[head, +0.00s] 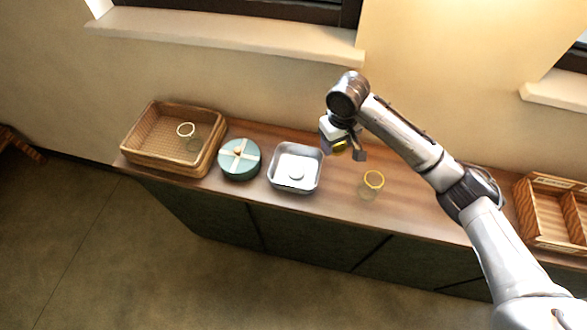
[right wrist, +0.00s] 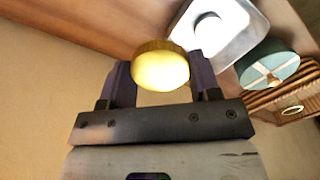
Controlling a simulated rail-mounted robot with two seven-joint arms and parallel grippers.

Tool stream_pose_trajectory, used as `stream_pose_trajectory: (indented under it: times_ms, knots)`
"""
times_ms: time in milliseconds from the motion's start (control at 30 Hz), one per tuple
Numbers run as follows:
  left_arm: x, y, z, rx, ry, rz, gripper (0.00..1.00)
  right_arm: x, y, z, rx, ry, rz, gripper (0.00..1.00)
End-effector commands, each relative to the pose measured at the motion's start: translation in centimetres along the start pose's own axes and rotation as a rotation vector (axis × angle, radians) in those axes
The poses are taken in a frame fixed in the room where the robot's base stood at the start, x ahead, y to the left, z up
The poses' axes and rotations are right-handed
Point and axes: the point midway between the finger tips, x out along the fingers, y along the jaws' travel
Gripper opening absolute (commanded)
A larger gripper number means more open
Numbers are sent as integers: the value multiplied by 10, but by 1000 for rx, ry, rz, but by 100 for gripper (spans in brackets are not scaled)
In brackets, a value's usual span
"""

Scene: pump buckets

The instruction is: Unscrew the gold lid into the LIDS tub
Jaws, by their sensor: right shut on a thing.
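My right gripper (head: 345,150) is shut on the gold lid (right wrist: 160,68), which shows clearly between the two fingers in the right wrist view. In the head view the lid is a small gold patch, held in the air above the back of the counter, between the metal tub and the clear jar. The square metal tub (head: 294,185) stands to the left of the gripper, with a pale round lid (head: 296,174) lying in it; no lettering is readable on it. The open clear jar (head: 369,191) with a gold rim stands on the counter at the right. My left gripper is not in view.
A round teal box (head: 240,160) with a cream cross stands left of the tub. A wicker basket (head: 160,172) holding a pale-rimmed jar (head: 186,130) is farther left. A divided wooden crate (head: 541,241) is at the far right. The counter (head: 430,212) is bare between jar and crate.

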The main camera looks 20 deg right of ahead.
Motion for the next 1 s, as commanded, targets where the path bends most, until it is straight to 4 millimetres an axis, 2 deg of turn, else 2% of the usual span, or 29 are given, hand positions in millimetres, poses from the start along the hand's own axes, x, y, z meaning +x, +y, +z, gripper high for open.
stream_pose_trajectory:
  times_ms: [67,167,500,700,1000]
  knots:
    - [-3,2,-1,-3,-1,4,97,7,4,0,-2,-1,-3,28]
    - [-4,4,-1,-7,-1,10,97,18,0,-5,-5,0,-3,28]
    - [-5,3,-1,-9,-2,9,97,58,-58,-40,-6,1,-2,28]
    - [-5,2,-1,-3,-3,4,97,75,-81,-55,-5,2,-2,28]
    - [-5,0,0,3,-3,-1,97,88,-90,-60,-4,2,0,28]
